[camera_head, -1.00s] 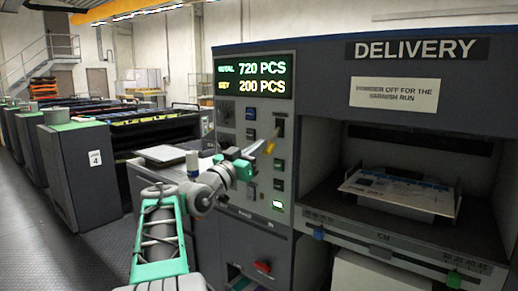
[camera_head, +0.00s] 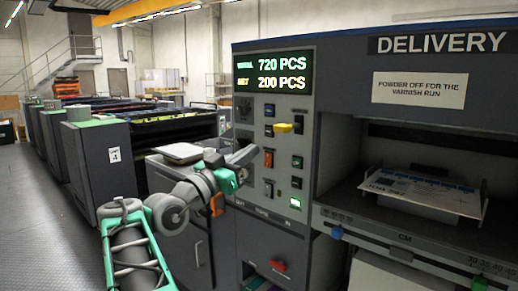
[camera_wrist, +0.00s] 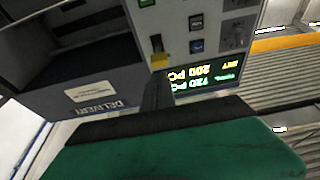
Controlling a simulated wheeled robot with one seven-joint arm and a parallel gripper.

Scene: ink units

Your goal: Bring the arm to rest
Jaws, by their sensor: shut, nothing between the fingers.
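My arm reaches up from the bottom left of the head view, in front of the delivery unit's control panel (camera_head: 268,225). My gripper (camera_head: 246,154) is at the panel's left part, below the lit display (camera_head: 272,73). It looks shut and empty. A yellow lever (camera_head: 284,128) sticks out of the panel above and right of the gripper, apart from it in this view. In the wrist view the green gripper body fills the bottom and the dark fingers (camera_wrist: 157,94) point up at the panel. The yellow lever (camera_wrist: 160,61) shows just beyond their tips. The exact gap is unclear.
The display reads 720 PCS and 200 PCS. Right of the panel is an open delivery bay with a printed sheet (camera_head: 425,190) on a stack. A sign (camera_head: 419,89) reads powder off for the varnish run. A side table (camera_head: 180,152) stands behind my arm. The floor at left (camera_head: 40,215) is clear.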

